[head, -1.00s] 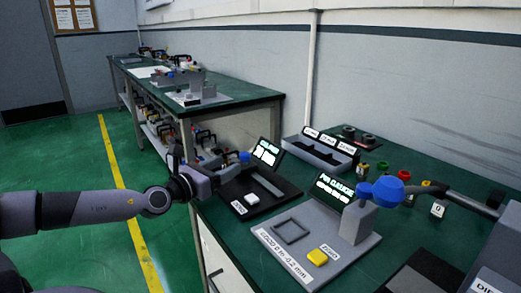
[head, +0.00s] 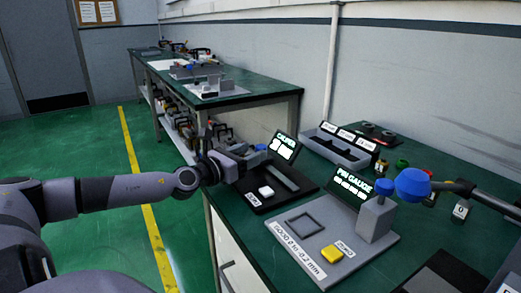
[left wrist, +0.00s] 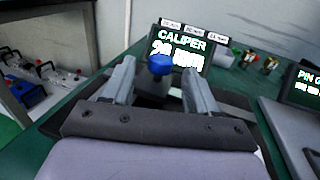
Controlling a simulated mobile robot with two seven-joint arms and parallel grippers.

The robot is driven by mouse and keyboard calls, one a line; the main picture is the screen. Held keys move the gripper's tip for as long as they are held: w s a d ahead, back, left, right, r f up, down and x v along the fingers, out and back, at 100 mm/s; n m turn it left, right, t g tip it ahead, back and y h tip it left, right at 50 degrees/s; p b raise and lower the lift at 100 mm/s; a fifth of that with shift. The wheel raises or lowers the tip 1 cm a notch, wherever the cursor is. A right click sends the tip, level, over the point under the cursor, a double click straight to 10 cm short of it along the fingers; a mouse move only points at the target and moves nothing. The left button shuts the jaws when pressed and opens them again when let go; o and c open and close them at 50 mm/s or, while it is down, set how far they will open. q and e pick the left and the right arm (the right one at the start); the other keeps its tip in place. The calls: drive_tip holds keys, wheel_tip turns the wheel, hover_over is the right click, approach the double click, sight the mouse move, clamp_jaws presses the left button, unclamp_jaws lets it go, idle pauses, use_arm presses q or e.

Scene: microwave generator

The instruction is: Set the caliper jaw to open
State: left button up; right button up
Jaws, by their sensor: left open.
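The caliper station has a black base (head: 257,205), a lit display (head: 284,147) reading CALIPER, and a grey bar. A blue knob (head: 261,147) stands on it. My left gripper (head: 250,157) is at the far left side of the station, beside the knob. In the left wrist view, the blue knob (left wrist: 160,64) shows between and just beyond the open fingers of my left gripper (left wrist: 158,78). No contact is clear. The jaw itself is mostly hidden by the gripper. A white button (head: 266,191) sits on the base. My right gripper is not in view.
The pin gauge station (head: 297,254) stands to the right, with a blue-topped post (head: 376,220) and a yellow button (head: 332,252). A blue ball-ended lever (head: 412,184) reaches in from the right. A grey tray (head: 332,150) lies behind.

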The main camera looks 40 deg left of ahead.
sight(257, 149)
use_arm(q)
drive_tip(key=shift+w+r+p, duration=0.1)
drive_tip(key=shift+w+p, duration=0.45)
drive_tip(key=shift+w, duration=1.05)
drive_tip(key=shift+w+d, duration=0.15)
drive_tip(key=shift+w, duration=0.45)
